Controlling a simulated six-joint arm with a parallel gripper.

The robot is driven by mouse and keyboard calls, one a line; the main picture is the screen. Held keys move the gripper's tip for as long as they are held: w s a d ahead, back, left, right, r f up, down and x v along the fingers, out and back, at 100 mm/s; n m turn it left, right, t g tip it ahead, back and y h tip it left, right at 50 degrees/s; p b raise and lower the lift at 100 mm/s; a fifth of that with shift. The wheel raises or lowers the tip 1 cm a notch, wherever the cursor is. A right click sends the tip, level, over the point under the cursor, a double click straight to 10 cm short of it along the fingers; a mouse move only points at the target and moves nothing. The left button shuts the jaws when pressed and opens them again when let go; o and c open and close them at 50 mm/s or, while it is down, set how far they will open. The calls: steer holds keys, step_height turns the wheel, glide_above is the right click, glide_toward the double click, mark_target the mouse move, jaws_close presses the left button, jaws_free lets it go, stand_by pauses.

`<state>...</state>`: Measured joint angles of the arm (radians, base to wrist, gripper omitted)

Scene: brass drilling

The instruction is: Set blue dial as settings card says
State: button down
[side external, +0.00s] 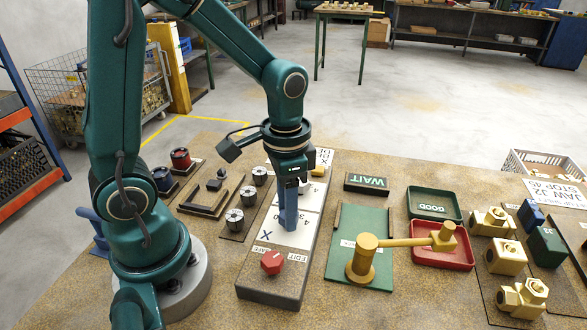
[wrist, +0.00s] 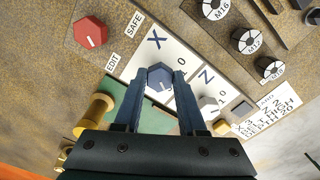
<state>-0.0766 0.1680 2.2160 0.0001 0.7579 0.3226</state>
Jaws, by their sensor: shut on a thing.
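The blue dial (wrist: 160,77) sits on the white X plate (wrist: 152,44) of the control panel, with a white pointer mark on it. My gripper (wrist: 160,74) is shut on it, one finger on each side. In the side view my gripper (side external: 288,214) reaches down to the panel and its fingers hide the dial. The settings card (wrist: 264,112) lies beyond the Z plate; its lines seem to read X 3, Z 2, belt high, depth 20. In the side view the card (side external: 325,157) is partly hidden by my arm.
A red knob (side external: 272,262) marked EDIT and SAFE sits at the panel's near end. A pale dial (wrist: 209,102) is on the Z plate. A brass handle (side external: 362,262) on a green plate stands to the right.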

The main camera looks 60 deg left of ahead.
stand_by(0.5)
steer(key=shift+c, duration=2.4)
jaws_free()
steer(key=shift+r, duration=0.1)
steer(key=shift+r, duration=2.5)
